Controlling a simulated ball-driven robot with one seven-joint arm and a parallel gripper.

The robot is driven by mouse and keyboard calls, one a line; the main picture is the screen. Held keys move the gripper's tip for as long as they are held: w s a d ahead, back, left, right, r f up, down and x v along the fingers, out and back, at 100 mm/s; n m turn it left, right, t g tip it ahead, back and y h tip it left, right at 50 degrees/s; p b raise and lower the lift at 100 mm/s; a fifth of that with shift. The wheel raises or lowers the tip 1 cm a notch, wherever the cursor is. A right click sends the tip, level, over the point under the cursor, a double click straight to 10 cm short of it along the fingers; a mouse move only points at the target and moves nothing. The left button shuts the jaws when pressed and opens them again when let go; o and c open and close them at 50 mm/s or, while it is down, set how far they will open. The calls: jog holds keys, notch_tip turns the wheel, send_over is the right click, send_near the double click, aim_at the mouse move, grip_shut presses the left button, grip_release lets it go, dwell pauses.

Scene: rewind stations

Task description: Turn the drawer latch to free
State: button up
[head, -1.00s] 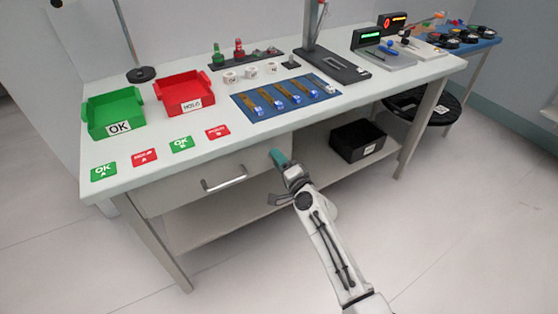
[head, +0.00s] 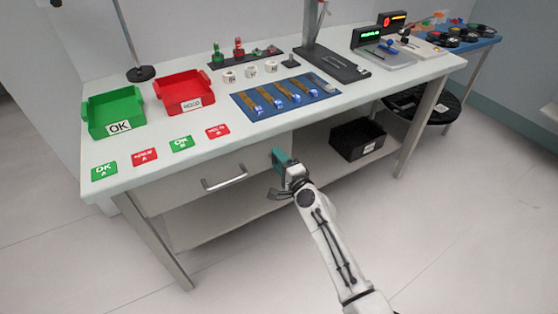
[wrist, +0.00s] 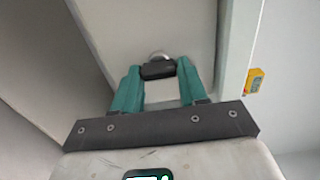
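The drawer front (head: 175,193) is under the left part of the white bench, with a metal bar handle (head: 223,178). The drawer latch (wrist: 158,70) shows in the wrist view as a dark bar with a silver round part behind it. My gripper (wrist: 158,73) has its two teal fingers one at each end of the dark bar, seemingly touching it. In the head view, my gripper (head: 283,160) is at the bench front, right of the handle, and hides the latch there. The drawer looks closed.
The bench top (head: 215,145) overhangs the drawer. It carries a green bin (head: 100,105), a red bin (head: 172,88) and a blue mat (head: 262,108). A black box (head: 345,143) stands on the lower shelf right of my gripper. The floor in front is clear.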

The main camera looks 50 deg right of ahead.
jog(key=o, duration=0.5)
jog(key=v, duration=1)
jog(key=shift+s, duration=0.4)
jog(key=s+a+n+g+y+p, duration=0.3)
jog(key=a+n+g+y, duration=0.1)
jog(key=a+n, duration=0.35)
jog(key=s+a+n+g+y+p, duration=0.3)
jog(key=s+a+n+y, duration=0.1)
jog(key=a+n, duration=0.35)
jog(key=s+r+n+g+h+p, duration=0.1)
jog(key=s+n+g, duration=0.1)
jog(key=s, duration=0.3)
jog(key=s+r+n+g+h+p, duration=0.1)
jog(key=s+n+g, duration=0.1)
jog(key=s+g, duration=0.2)
jog(key=s+r+n+g+h+p, duration=0.1)
jog(key=s+r+n+g+p, duration=0.1)
jog(key=s, duration=0.6)
jog(key=shift+s+g, duration=0.25)
jog(key=shift+g, duration=0.45)
